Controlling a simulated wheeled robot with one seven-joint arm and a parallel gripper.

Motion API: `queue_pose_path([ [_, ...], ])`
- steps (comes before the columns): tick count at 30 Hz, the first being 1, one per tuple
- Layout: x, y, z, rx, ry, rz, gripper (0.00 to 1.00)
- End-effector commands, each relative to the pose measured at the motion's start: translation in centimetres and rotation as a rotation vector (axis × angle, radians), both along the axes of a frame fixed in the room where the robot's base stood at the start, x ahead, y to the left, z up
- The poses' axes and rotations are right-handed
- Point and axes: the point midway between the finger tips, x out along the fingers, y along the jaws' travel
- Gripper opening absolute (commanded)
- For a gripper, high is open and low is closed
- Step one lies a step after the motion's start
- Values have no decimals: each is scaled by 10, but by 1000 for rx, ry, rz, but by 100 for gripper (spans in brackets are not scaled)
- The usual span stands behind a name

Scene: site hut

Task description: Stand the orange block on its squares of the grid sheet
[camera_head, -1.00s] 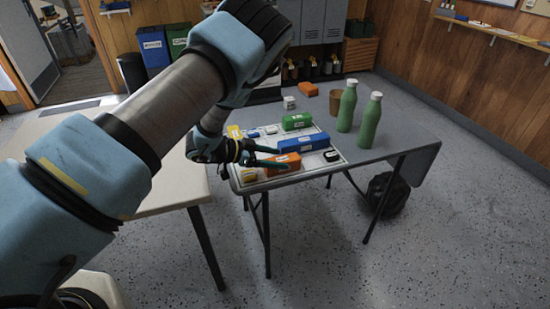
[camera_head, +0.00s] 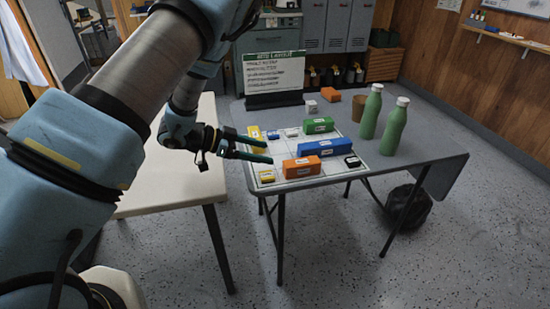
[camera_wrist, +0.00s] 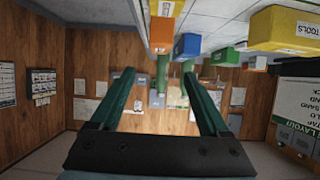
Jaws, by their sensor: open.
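An orange block (camera_head: 301,167) with a white label rests on the front part of the grid sheet (camera_head: 283,181). It also shows in the wrist view (camera_wrist: 162,33), beyond the fingers and toward the top. My gripper (camera_head: 269,151) is open and empty, to the left of this block, with its fingers pointing right; a gap shows between fingertips and block. In the wrist view both fingers (camera_wrist: 160,95) are spread with nothing between them. A second, smaller orange block (camera_head: 332,98) lies off the sheet at the back of the table.
On the sheet are a blue block (camera_head: 325,147), a green block (camera_head: 318,125), a yellow block (camera_head: 254,133) and small pieces. Two green bottles (camera_head: 371,112) (camera_head: 393,127) stand at right. A layout board (camera_head: 274,77) stands behind. A pale table (camera_head: 180,185) is at left.

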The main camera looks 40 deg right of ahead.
Motion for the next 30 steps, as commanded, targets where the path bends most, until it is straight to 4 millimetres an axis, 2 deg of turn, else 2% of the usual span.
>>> queue_pose_path([
  [3, 3, 6, 3, 0, -1, 0, 79],
  [11, 7, 9, 6, 0, -6, 13, 79],
  [14, 31, 14, 12, 5, -50, 107, 79],
  [17, 82, 33, 25, 37, -126, 317, 79],
  [18, 107, 48, 33, 60, -156, 427, 79],
  [20, 143, 79, 45, 113, -192, 607, 79],
  [21, 163, 104, 53, 156, -200, 726, 79],
  [23, 184, 146, 63, 231, -197, 894, 79],
  [24, 193, 175, 69, 285, -182, 1000, 79],
  [26, 196, 220, 77, 373, -141, 1149, 79],
  [27, 192, 249, 81, 434, -104, 1240, 79],
  [29, 178, 290, 87, 527, -27, 1363, 79],
  [30, 164, 315, 91, 589, 34, 1434, 79],
])
